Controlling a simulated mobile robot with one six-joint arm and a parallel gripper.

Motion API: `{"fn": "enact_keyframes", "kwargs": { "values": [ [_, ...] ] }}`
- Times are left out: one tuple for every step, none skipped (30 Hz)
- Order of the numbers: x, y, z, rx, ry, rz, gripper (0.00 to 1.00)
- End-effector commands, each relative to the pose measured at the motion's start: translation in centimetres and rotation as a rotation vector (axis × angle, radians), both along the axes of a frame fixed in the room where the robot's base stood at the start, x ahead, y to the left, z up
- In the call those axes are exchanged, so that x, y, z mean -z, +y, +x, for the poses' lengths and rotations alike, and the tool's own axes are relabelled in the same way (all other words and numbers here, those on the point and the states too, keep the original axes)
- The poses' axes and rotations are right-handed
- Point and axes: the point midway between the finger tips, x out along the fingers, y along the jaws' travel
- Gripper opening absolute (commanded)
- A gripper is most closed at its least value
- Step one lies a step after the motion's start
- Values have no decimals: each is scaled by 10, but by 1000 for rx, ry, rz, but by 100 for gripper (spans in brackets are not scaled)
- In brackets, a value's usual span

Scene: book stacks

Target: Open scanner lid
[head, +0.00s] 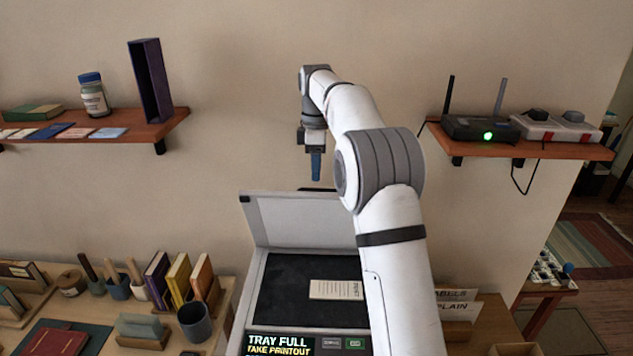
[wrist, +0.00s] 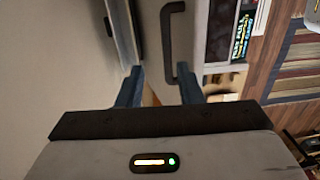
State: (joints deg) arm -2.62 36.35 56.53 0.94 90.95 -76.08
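The scanner (head: 262,262) stands on the table in the head view. Its pale grey lid (head: 293,222) is raised and leans back toward the wall. The dark bed (head: 280,287) is exposed, with a cream slip of paper (head: 335,290) on it. My gripper (head: 316,178) points down just above the lid's top edge, near a dark handle partly hidden by my arm. In the wrist view the blue fingers of my gripper (wrist: 160,88) are apart with nothing held. The black handle (wrist: 167,45) lies beyond the fingertips, closer to the right finger; contact is unclear.
A lit panel (head: 280,345) on the scanner's front reads "TRAY FULL TAKE PRINTOUT". Books and cups (head: 194,322) crowd the table at left. A shelf (head: 165,128) is on the left wall, and another with a router (head: 470,128) at right. Labelled paper holders (head: 458,308) stand right.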

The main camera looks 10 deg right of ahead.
Motion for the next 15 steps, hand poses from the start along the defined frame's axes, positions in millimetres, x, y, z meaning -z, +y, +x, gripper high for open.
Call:
{"fn": "enact_keyframes", "kwargs": {
  "values": [
    [-7,0,1,0,-3,0,33],
    [-11,0,1,0,-2,1,33],
    [-15,0,2,0,-2,1,33],
    [-18,0,2,0,-1,1,33],
    [-21,0,2,0,-1,0,33],
    [-23,-1,2,0,-1,0,33],
    [-25,-1,2,0,0,0,33],
    [-26,-1,2,0,0,0,33],
    [-27,-1,2,0,1,0,33],
    [-27,-1,2,0,1,0,33],
    [-27,-1,2,0,1,0,33],
    [-28,-1,2,0,1,0,33],
    [-27,-1,2,0,2,0,33],
    [-27,-1,2,0,1,0,33],
    [-27,0,2,0,1,0,33]
  ]
}}
